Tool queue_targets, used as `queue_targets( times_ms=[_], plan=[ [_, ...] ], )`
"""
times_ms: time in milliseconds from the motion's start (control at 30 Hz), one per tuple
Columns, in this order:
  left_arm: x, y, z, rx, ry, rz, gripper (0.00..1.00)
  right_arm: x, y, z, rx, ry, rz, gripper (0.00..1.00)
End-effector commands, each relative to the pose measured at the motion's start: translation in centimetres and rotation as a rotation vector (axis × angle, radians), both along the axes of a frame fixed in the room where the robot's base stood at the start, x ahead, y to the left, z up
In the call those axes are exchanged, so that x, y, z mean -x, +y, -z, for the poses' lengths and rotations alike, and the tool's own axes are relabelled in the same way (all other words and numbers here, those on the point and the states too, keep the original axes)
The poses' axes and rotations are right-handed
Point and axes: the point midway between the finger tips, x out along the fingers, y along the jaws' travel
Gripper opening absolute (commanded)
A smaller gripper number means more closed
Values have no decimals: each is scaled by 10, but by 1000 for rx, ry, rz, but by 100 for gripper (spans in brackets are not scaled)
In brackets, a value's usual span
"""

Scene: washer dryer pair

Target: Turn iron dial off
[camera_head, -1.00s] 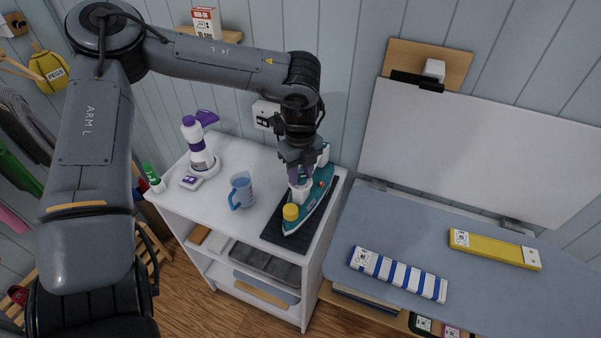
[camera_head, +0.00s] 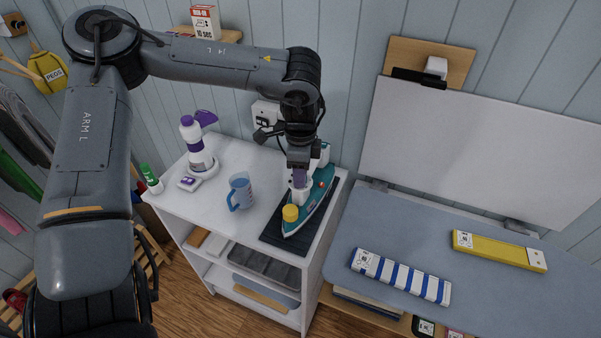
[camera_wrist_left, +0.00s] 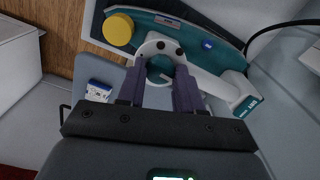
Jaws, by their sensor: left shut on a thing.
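The teal iron (camera_head: 317,204) with a white handle and a yellow round cap (camera_head: 290,213) sits on a dark ribbed mat (camera_head: 272,237) on top of the white shelf unit. My left gripper (camera_head: 299,183) points down at the iron. In the left wrist view, its two fingers (camera_wrist_left: 160,72) stand on either side of the iron dial (camera_wrist_left: 160,66), at a white round part with dark dots. The gripper is shut on the dial, which the fingers partly hide. The dial's exact setting cannot be read. My right gripper is not in view.
A blue measuring jug (camera_head: 241,190) and a purple-and-white bottle (camera_head: 196,144) stand left of the iron. A green-capped bottle (camera_head: 150,176) is at the left edge. The ironing board (camera_head: 455,245) at right holds striped and yellow items. A wall socket (camera_head: 264,116) is behind.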

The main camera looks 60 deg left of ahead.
Motion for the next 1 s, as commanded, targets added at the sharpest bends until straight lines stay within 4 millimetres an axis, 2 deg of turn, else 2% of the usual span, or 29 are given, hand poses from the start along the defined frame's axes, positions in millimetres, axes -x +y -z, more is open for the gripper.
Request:
queue_targets(
  times_ms=[300,800,833,1000],
  plan=[
    [0,0,0,0,0,-110,5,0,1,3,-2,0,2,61],
    [0,0,0,1,1,-128,5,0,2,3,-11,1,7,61],
    [0,0,0,1,1,-128,38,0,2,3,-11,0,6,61],
    [0,0,0,1,1,-127,61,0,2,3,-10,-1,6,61]
  ],
)
